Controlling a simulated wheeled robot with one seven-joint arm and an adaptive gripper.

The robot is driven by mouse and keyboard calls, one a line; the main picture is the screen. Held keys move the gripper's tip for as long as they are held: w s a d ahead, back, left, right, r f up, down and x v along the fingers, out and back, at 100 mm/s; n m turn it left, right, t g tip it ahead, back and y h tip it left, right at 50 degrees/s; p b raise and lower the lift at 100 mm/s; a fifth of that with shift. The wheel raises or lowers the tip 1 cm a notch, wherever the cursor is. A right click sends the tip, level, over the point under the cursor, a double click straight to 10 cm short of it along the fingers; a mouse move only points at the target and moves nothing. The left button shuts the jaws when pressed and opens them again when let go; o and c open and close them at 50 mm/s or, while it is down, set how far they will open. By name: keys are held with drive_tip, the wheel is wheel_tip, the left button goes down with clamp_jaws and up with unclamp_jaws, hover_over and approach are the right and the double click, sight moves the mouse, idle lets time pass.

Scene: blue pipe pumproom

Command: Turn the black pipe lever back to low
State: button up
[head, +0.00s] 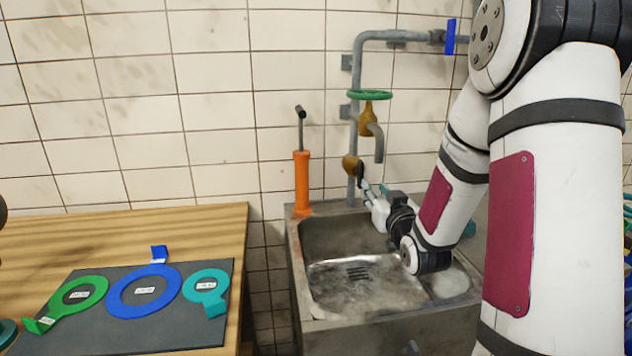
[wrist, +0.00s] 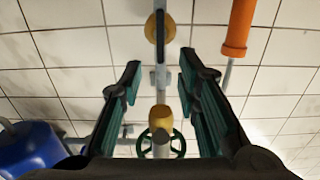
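The black pipe lever (head: 361,172) is small in the head view, at a brass fitting (head: 350,162) on the grey vertical pipe above the sink. In the wrist view, the round brass fitting (wrist: 152,27) is near the top, and a narrow dark grey bar (wrist: 160,42), apparently the lever, runs down from it. My gripper (wrist: 160,66) is open, its two teal-lined fingers on either side of the pipe and lever line. In the head view, my gripper (head: 372,190) is at the lever, over the sink. I cannot tell whether it touches the lever.
A brass tap (head: 369,110) with a green handwheel (head: 370,95) is above the lever. A blue handle (head: 450,37) is higher right. An orange pump (head: 302,182) stands left at the sink (head: 315,305). A wooden table (head: 190,222) with a dark mat and colored rings is left.

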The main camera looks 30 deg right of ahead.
drive_tip(key=shift+a, duration=0.1)
drive_tip(key=s+a+r+n+g+y, duration=0.1)
drive_tip(key=s+a+n+g+y, duration=0.1)
drive_tip(key=s+a+g, duration=0.85)
drive_tip(key=s+a+g+y, duration=0.1)
drive_tip(key=s+a+g, duration=0.1)
drive_tip(key=s+a, duration=0.5)
drive_tip(key=s+a+n+g+y, duration=0.1)
drive_tip(key=s+a+g, duration=0.1)
drive_tip(key=s, duration=0.9)
drive_tip(key=s+a+g+y, duration=0.1)
drive_tip(key=s+a, duration=0.4)
drive_tip(key=s, duration=0.5)
wheel_tip(320, 180, up, 15)
drive_tip(key=t+p, duration=0.2)
drive_tip(key=p, duration=1.1)
drive_tip(key=shift+w+d+r+p, duration=0.2)
drive_tip(key=shift+w+p, duration=0.1)
drive_tip(key=shift+p, duration=0.1)
